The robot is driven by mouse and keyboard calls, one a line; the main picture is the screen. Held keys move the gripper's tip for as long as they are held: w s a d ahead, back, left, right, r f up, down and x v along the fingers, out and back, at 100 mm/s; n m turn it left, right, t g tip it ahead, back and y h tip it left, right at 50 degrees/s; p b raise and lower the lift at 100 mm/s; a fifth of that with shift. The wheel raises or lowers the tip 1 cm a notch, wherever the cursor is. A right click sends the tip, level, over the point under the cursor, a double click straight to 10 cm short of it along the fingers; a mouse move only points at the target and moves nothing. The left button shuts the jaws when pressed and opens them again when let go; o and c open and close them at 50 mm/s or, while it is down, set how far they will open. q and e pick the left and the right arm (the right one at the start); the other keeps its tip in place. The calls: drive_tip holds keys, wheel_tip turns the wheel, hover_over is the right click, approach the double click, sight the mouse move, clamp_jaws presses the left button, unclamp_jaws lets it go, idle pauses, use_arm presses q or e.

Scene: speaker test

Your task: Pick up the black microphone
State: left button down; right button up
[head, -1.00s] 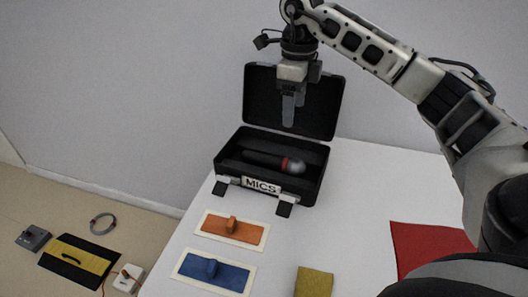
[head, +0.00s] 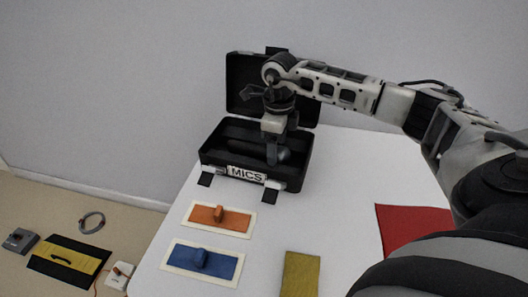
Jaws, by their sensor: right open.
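The black microphone (head: 284,154) lies in the open black case (head: 213,156) marked MICS. Its grey rounded head shows to the right of my fingers; its dark body is hard to make out against the case's inside. My right gripper (head: 272,158) points down into the case, with its fingers open at the microphone, in front of part of it. I cannot tell whether the fingers touch it. The microphone still rests in the case. My left gripper is out of view.
The case lid (head: 243,92) stands open behind. A grey wall rises behind. Several items lie on the floor at left.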

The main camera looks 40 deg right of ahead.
drive_tip(key=shift+f, duration=0.2)
drive_tip(key=c, duration=1.2)
drive_tip(key=shift+r, duration=0.1)
